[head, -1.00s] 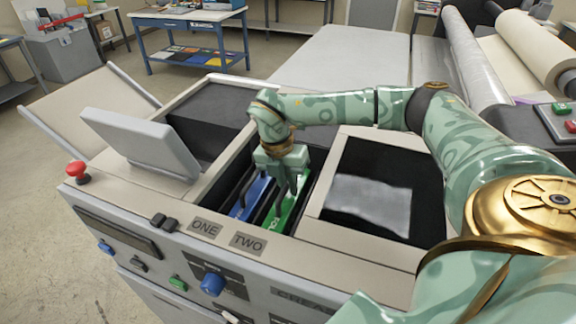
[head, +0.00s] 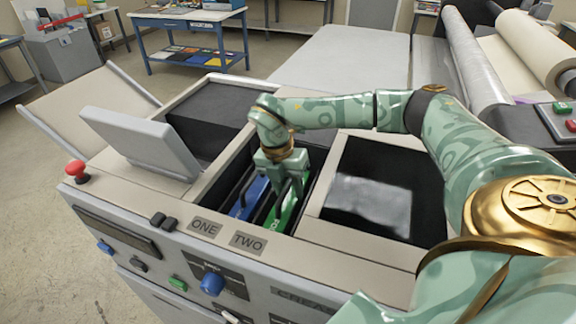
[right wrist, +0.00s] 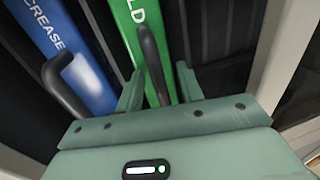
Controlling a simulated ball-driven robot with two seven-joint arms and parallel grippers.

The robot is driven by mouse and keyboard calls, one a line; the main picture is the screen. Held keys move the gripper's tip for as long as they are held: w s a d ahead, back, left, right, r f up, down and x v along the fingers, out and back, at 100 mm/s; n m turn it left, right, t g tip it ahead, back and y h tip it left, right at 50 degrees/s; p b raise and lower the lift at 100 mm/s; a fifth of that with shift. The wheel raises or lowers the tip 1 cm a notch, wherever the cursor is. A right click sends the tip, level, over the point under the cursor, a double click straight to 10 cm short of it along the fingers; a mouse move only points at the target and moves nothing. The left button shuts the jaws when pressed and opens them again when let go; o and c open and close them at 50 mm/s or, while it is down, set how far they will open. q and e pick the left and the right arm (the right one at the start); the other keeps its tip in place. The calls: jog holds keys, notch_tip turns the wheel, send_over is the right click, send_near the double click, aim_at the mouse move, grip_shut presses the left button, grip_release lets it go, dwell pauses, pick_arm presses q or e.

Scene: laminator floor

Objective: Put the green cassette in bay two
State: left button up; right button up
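The green cassette (head: 283,215) sits in the open bay of the machine behind the label TWO (head: 248,243). In the right wrist view the green cassette (right wrist: 148,25) shows white lettering and a dark loop handle (right wrist: 152,65). The blue cassette (head: 248,198) is beside it, behind the label ONE (head: 205,228). My right gripper (head: 284,192) is down in the bay at the green cassette. In the right wrist view its fingers (right wrist: 159,88) stand apart on either side of the handle, with gaps showing. My left gripper is not in view.
A raised grey panel (head: 142,142) stands left of the bay, with a red emergency button (head: 76,171) at the corner. A black recess with a grey sheet (head: 368,203) lies to the right. Beige walls edge the bay closely.

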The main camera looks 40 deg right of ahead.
notch_tip(320, 180, up, 16)
jog(key=w+a+p, duration=0.1)
jog(key=w, duration=0.2)
jog(key=shift+a, duration=0.25)
